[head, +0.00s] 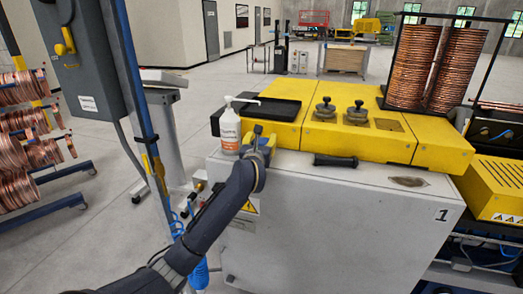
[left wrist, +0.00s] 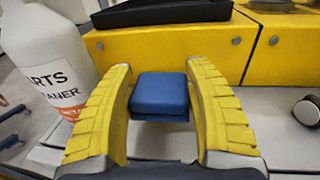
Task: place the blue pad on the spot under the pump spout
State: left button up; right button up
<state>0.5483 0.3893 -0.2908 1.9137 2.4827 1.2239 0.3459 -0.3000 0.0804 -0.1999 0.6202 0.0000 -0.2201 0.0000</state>
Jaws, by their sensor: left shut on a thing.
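The blue pad (left wrist: 160,95) is a small block between the two yellow fingers of my left gripper (left wrist: 160,72) in the left wrist view. My left gripper (head: 262,143) is shut on it at the cabinet's back left, just right of the pump bottle. The bottle also shows at the left of the left wrist view (left wrist: 45,60). I cannot tell whether the pad touches the cabinet top.
The grey cabinet (head: 340,225) carries a yellow machine (head: 290,130) close behind the gripper. A black handle (head: 336,160) lies on the cabinet top to the right. Copper coils (head: 430,65) stand at the back right. The cabinet's front right top is mostly clear.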

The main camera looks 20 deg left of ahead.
pick_arm(q)
jog(key=shift+f, duration=1.85)
jog(key=shift+f, duration=0.15)
jog(key=o, duration=1.1)
